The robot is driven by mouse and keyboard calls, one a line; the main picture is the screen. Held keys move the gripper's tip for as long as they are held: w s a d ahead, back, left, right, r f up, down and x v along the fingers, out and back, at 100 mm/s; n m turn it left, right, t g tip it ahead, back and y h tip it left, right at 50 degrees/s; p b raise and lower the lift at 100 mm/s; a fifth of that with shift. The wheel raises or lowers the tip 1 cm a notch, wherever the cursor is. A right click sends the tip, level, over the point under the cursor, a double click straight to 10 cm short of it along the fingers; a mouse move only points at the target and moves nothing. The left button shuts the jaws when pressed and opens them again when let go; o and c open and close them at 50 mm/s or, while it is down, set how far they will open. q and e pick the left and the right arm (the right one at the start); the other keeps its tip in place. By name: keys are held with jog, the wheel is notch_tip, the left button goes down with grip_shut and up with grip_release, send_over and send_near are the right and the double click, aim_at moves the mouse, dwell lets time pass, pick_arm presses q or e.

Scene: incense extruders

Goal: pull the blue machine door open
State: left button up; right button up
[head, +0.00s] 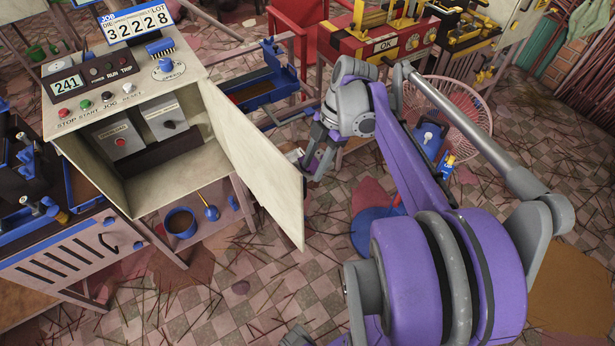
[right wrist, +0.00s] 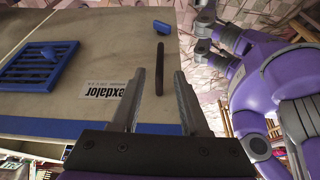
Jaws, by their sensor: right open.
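The machine (head: 125,115) is a cream cabinet with blue parts, standing at the left in the head view. Its door (head: 250,155) stands wide open, swung out to the right, with its inner face showing. The right wrist view shows the door's outer face (right wrist: 95,65), beige with a blue stripe, a label and a slim dark handle (right wrist: 159,68). My right gripper (head: 312,160) is beside the door's outer side in the head view. In the wrist view its jaws (right wrist: 158,95) are open, with the handle ahead, between the lines of the fingers. I cannot tell whether they touch it. My left gripper is not identifiable.
Inside the cabinet are two grey boxes (head: 165,117). A blue pot (head: 181,222) sits on the shelf below. A blue-framed stand (head: 265,85) is behind the door, and a pink basket (head: 450,105) stands beyond my arm. Littered tiled floor lies in front of the door.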

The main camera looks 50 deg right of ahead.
jog(key=shift+v, duration=1.6)
jog(key=shift+f, duration=0.1)
